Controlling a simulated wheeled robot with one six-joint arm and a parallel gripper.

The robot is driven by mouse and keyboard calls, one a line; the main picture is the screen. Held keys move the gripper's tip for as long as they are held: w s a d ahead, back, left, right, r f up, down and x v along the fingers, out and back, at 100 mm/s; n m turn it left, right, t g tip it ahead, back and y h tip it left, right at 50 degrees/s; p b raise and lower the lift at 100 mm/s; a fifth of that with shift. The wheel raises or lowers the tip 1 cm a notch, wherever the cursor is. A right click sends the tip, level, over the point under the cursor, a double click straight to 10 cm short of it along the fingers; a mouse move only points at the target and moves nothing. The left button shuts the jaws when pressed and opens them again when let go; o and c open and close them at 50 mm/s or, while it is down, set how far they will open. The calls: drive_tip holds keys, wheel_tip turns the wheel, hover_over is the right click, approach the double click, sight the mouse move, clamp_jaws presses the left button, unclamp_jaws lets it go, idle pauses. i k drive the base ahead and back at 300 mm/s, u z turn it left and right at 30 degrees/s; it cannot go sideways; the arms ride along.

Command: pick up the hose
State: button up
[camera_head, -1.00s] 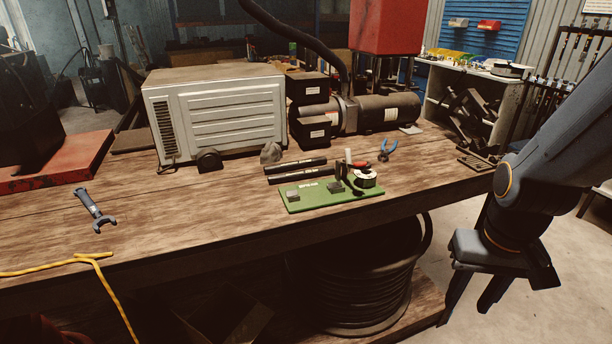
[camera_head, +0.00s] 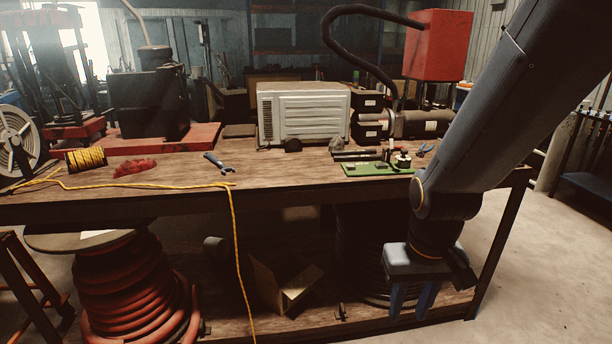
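Several hoses are in view, and I cannot tell which one is meant. Short dark rods that may be hose pieces (camera_head: 355,154) lie on the workbench behind a green board (camera_head: 372,169). A thick black hose (camera_head: 345,45) arches up beside the red box. A red hose coil (camera_head: 125,285) stands at the lower left, and a dark coil (camera_head: 362,245) is under the bench, partly hidden by my arm. My gripper (camera_head: 411,302) points down in front of the bench, below its top. Its fingers are apart with nothing seen between them.
The wooden workbench (camera_head: 180,180) carries a white ribbed unit (camera_head: 303,115), a wrench (camera_head: 216,162), blue pliers (camera_head: 425,149) and yellow rope (camera_head: 130,187). A red box (camera_head: 437,45) stands behind. An open carton (camera_head: 285,283) is on the lower shelf. Floor at right is clear.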

sight(337, 159)
drive_tip(key=z, duration=0.7)
drive_tip(key=i, duration=1.3)
drive_tip(key=u, duration=0.7)
